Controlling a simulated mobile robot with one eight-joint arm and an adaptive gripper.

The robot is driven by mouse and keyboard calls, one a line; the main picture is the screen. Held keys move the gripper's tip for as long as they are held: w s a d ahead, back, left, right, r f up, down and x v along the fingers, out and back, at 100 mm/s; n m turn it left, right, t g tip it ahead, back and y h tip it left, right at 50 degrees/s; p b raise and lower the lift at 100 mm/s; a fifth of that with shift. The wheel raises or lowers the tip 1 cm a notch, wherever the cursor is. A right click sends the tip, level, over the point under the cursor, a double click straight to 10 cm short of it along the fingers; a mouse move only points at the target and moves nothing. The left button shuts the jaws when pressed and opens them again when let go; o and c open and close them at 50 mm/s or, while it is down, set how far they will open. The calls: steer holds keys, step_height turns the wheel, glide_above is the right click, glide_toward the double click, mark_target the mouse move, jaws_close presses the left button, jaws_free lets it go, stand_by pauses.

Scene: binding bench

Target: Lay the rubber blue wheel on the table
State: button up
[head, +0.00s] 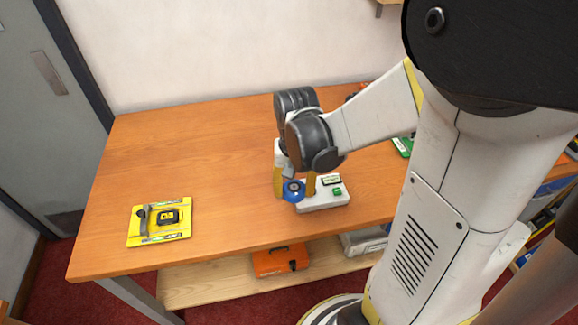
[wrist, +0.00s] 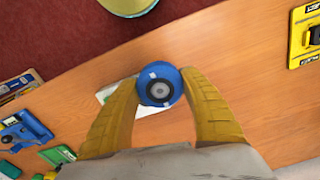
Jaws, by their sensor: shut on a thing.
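The blue wheel (head: 293,190) has a dark hub and is held in my gripper (head: 294,187), whose yellow fingers point down over the table. In the wrist view the wheel (wrist: 160,87) sits between the tips of both fingers of my gripper (wrist: 160,90), which are shut on it. In that view a white and green item lies partly hidden behind the wheel. The wooden table (head: 200,150) is below; I cannot tell the exact gap between wheel and table.
An orange case (head: 280,261) sits on the shelf below.

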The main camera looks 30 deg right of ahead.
steer(key=b, duration=0.4)
glide_above(256, 208)
step_height(256, 208, down, 7)
steer(key=shift+f+b, duration=1.2)
steer(key=shift+f, duration=0.75)
steer(key=shift+f, duration=0.2)
steer(key=o, duration=1.2)
steer(key=shift+r, duration=0.1)
